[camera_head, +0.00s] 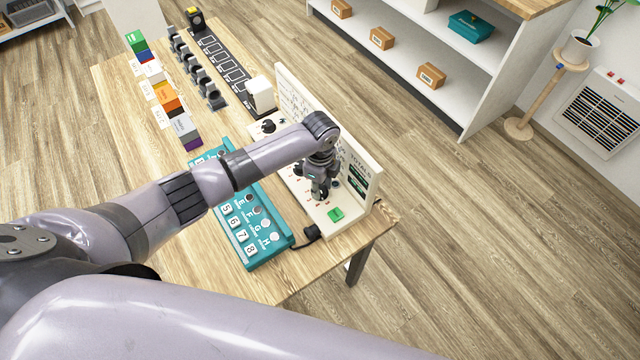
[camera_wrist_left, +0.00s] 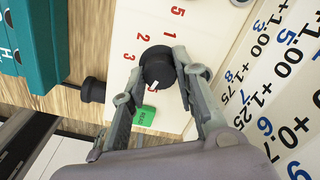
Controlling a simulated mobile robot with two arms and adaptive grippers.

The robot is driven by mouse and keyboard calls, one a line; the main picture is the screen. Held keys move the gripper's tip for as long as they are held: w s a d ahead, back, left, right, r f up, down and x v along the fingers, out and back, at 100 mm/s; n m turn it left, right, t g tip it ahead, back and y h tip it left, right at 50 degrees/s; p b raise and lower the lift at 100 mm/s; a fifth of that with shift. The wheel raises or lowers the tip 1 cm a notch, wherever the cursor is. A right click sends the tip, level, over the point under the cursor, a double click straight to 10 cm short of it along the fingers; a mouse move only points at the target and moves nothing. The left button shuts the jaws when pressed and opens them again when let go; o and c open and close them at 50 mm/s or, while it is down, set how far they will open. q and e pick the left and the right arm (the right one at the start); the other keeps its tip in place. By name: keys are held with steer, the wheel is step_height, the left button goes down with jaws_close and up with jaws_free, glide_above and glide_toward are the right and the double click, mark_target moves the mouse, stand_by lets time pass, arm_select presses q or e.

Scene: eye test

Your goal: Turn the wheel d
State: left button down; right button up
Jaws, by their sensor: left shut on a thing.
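My left gripper (camera_head: 322,192) is over the cream panel (camera_head: 352,226) near its right end. In the left wrist view my left gripper (camera_wrist_left: 160,82) is shut on a round black wheel (camera_wrist_left: 157,66), one finger on each side. A white mark on the wheel sits at its lower edge in that view. Red numerals are printed on the panel beside the wheel. I cannot read a letter that names this wheel. In the head view the gripper mostly hides the wheel. My right gripper is not in view.
A green button (camera_head: 335,214) is near the wheel. An upright board (camera_head: 369,171) with printed numbers stands behind the panel. Another black knob (camera_head: 268,126) is farther left. A teal box (camera_head: 267,247) with lettered and numbered keys lies in front. Bare wooden table (camera_head: 180,255) shows around these.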

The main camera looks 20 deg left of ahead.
arm_select(q)
steer(key=m, duration=0.5)
steer(key=shift+w, duration=0.1)
steer(key=shift+m, duration=0.4)
steer(key=shift+r, duration=0.1)
steer(key=c, duration=1.2)
jaws_free()
steer(key=shift+c, duration=0.2)
step_height(320, 180, up, 12)
